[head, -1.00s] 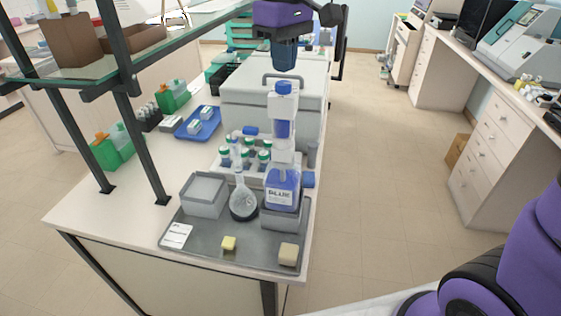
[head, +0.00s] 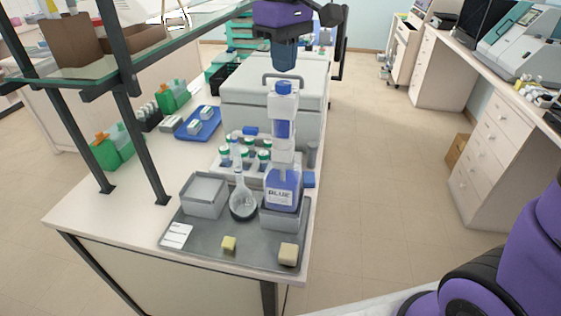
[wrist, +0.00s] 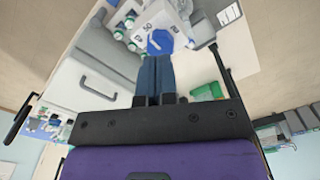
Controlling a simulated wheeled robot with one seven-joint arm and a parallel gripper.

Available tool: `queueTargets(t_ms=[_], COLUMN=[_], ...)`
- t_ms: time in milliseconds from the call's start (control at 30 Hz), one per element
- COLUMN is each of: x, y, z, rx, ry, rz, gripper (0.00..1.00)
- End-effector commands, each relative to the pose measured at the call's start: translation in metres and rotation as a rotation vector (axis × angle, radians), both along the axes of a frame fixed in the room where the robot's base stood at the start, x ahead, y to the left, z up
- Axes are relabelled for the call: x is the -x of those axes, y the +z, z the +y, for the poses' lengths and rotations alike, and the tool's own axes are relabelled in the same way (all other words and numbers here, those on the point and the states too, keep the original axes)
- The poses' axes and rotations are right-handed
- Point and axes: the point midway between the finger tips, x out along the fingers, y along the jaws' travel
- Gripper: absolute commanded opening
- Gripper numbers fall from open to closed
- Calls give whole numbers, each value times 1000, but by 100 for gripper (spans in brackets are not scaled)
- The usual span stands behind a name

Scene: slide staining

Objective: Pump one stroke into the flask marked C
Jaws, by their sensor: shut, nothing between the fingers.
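A bottle of blue liquid (head: 283,190) with a label reading "BLUE" stands in a grey holder at the right of the tray. A tall white and blue pump dispenser (head: 284,130) rises from it, topped by a blue cap (head: 284,88). A clear round flask (head: 242,202) sits on a dark base just left of the bottle; I cannot read any letter C on it. My gripper (head: 285,70) is shut and empty, pointing down above the cap and apart from it. In the wrist view my blue fingers (wrist: 155,75) are together, with the blue cap (wrist: 160,42) beyond their tips.
Behind are several capped vials (head: 245,152) and a large grey instrument (head: 240,105). A shelf post (head: 145,150) stands at the left.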

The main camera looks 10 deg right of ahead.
Motion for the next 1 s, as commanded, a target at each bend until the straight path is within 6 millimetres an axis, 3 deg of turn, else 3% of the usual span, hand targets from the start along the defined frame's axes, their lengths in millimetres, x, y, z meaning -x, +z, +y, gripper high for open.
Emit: queueTargets(t_ms=[1000], x=[0], y=[-26], z=[0], rx=[0], ry=[0], rz=[1], gripper=[0])
